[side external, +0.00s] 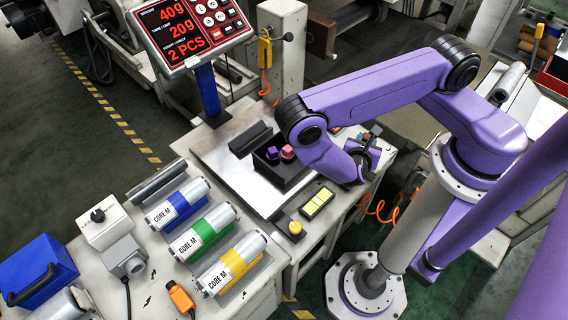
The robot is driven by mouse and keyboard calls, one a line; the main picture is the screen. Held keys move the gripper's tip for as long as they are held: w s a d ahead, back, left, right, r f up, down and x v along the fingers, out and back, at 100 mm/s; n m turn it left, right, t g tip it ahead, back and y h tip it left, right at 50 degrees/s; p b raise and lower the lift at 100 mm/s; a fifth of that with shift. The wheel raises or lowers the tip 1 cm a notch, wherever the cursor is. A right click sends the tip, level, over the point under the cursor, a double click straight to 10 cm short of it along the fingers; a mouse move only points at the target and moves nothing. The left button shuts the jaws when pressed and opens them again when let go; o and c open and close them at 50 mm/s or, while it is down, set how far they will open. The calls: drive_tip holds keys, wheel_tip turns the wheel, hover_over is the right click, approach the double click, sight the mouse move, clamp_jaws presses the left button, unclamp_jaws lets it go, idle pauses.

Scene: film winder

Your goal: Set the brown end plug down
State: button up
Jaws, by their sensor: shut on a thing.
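My gripper (371,137) is at the right edge of the workbench, to the right of a black block. It is small and partly hidden behind my purple wrist. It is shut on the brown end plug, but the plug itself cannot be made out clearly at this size. A purple plug (272,154) and a pink plug (288,152) sit on top of the black block (284,178), left of my wrist.
A scale display (190,30) stands at the back left. Several cores with blue, green and yellow bands, such as the green one (203,233), lie front left. A yellow button (295,228) and a yellow two-part block (317,203) sit near the bench's front edge.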

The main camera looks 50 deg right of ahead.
drive_tip(key=w+a+n+t+y, duration=0.1)
drive_tip(key=a+n+t+y, duration=0.2)
drive_tip(key=a+n+t, duration=0.25)
drive_tip(key=n+t+y, duration=0.3)
drive_tip(key=n+y, duration=0.1)
hover_over(295, 168)
drive_tip(key=s+a, duration=0.3)
drive_tip(key=shift+g, duration=0.25)
wheel_tip(295, 168, down, 8)
drive_tip(key=shift+w+r, duration=0.1)
drive_tip(key=shift+w+f, duration=0.15)
drive_tip(key=shift+f, duration=1.6)
drive_tip(key=shift+f, duration=0.1)
drive_tip(key=o, duration=0.7)
drive_tip(key=shift+o, duration=0.2)
